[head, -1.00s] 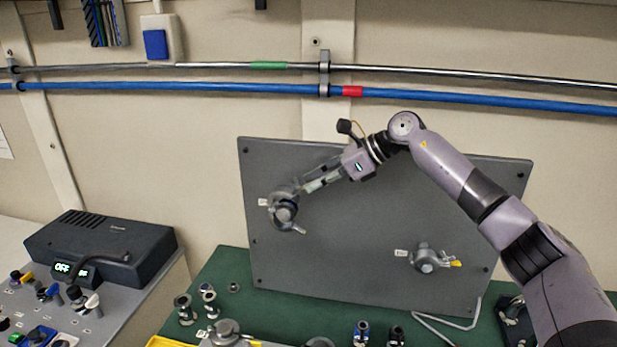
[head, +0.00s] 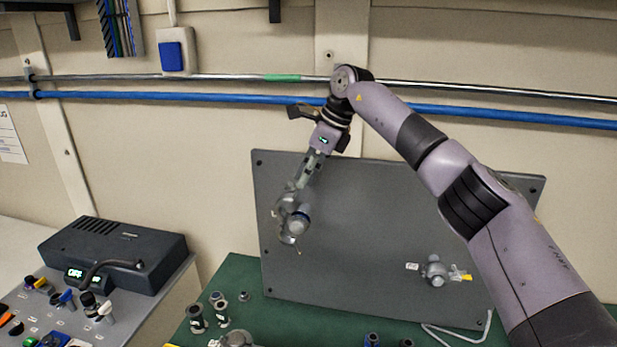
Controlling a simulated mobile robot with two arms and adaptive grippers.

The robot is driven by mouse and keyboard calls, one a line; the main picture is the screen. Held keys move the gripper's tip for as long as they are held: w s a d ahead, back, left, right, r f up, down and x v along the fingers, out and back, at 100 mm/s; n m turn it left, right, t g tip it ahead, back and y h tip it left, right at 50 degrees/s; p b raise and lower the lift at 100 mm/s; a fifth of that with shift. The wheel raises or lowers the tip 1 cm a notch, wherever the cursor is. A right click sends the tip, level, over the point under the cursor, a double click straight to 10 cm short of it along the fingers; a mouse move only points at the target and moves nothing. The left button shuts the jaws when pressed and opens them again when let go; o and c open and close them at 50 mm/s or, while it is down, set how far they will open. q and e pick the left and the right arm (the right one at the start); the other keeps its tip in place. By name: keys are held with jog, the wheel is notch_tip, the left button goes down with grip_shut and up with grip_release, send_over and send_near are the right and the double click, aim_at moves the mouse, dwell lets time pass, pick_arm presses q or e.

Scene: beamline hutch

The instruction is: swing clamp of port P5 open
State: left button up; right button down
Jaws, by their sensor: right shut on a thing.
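A grey panel (head: 345,260) stands tilted on the green bench and carries two round ports. My right gripper (head: 299,190) reaches down from above to the upper left port (head: 298,226). It is shut on the clamp (head: 286,206) of this port, at the upper side. The fingers hide part of the clamp, and a thin curved piece hangs below the port. The label beside it is too small to read, so I cannot confirm that it is P5. The other port (head: 435,271), lower right, has a yellow-tipped clamp and a white label. My left gripper is out of view.
Several metal fittings (head: 218,308) stand on the green bench (head: 262,318) below the panel. A bent grey rod (head: 462,336) lies at the panel's lower right. A dark box (head: 112,255) sits on the left console. Grey and blue pipes (head: 230,98) run along the wall behind my arm.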

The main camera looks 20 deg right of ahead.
dwell(0.3)
jog(key=c, duration=1.6)
grip_release()
jog(key=shift+w+a, duration=0.1)
jog(key=shift+a, duration=0.05)
jog(key=v, duration=1.2)
